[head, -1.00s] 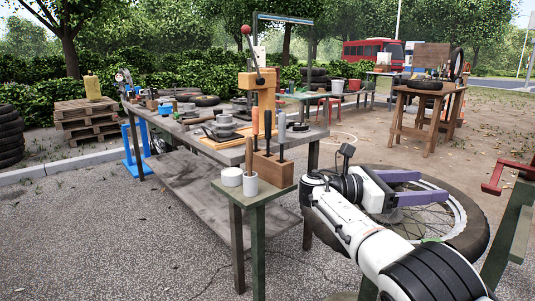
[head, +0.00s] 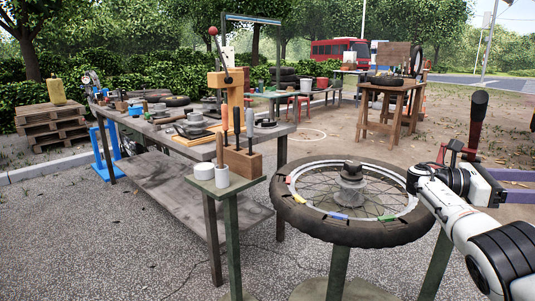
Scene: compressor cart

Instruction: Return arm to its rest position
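My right arm comes in from the lower right, beside the wheel. My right gripper (head: 517,186) is at the right edge and points right. Its two purple fingers are apart with a gap between them, and nothing shows in the gap; their tips are cut off by the picture edge. A spoked wheel with a black tyre (head: 300,221) lies flat on a stand left of the gripper. Its grey hub (head: 351,188) stands up in the middle, and coloured pieces sit around the rim. My wrist overlaps the tyre's right edge in the picture; I cannot tell whether they touch. My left gripper is out of view.
A long workbench (head: 172,174) with tools and a press (head: 228,88) stands at left. A small green stand (head: 233,188) holds white cups and a wooden block (head: 242,161) with tool handles. Open gravel lies in front.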

